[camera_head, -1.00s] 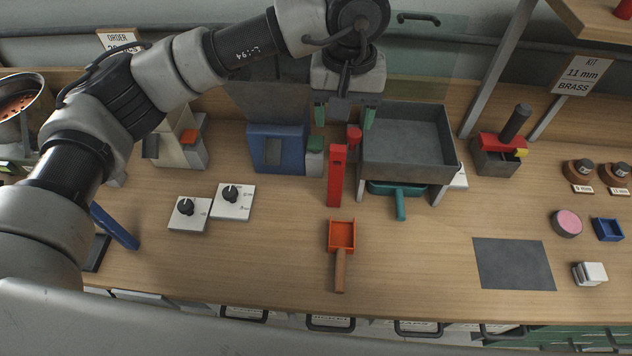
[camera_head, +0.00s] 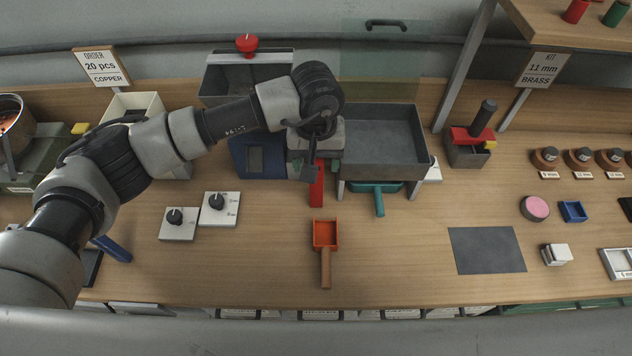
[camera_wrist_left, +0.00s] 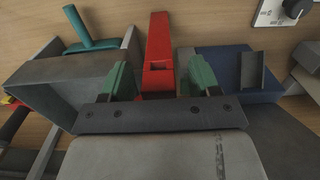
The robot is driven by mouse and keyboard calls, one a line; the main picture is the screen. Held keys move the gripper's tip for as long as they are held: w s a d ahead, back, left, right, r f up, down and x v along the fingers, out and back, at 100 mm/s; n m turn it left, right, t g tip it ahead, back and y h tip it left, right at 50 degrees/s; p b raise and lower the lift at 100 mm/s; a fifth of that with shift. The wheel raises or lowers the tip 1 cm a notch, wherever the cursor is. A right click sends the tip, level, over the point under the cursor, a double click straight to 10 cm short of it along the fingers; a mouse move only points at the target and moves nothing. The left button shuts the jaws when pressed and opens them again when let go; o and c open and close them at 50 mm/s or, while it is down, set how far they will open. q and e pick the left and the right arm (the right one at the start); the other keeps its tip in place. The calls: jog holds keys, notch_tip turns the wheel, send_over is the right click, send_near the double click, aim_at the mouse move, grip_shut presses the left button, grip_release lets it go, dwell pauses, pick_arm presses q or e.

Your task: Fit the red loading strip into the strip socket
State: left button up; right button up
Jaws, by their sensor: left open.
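The red loading strip (camera_head: 317,190) is a long red piece between the blue block and the grey tray. In the left wrist view the strip (camera_wrist_left: 160,38) runs away from the gripper and has a dark slot near its near end. My left gripper (camera_head: 316,167) is over the strip's far end and hides it in the head view. In the left wrist view the left gripper (camera_wrist_left: 161,80) is open, with one green fingertip on each side of the strip and gaps beside it. I cannot make out the strip socket for certain. My right gripper is not in view.
The grey tray (camera_head: 383,135) stands close on the right, with a teal-handled tool (camera_head: 379,200) under it. A blue block (camera_head: 243,165) is close on the left. An orange scoop (camera_head: 325,235) lies in front. Two dial plates (camera_head: 219,209) are front left.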

pick_arm(q)
jog(key=shift+d+f, duration=0.1)
jog(key=shift+f, duration=0.05)
grip_shut()
dwell(0.4)
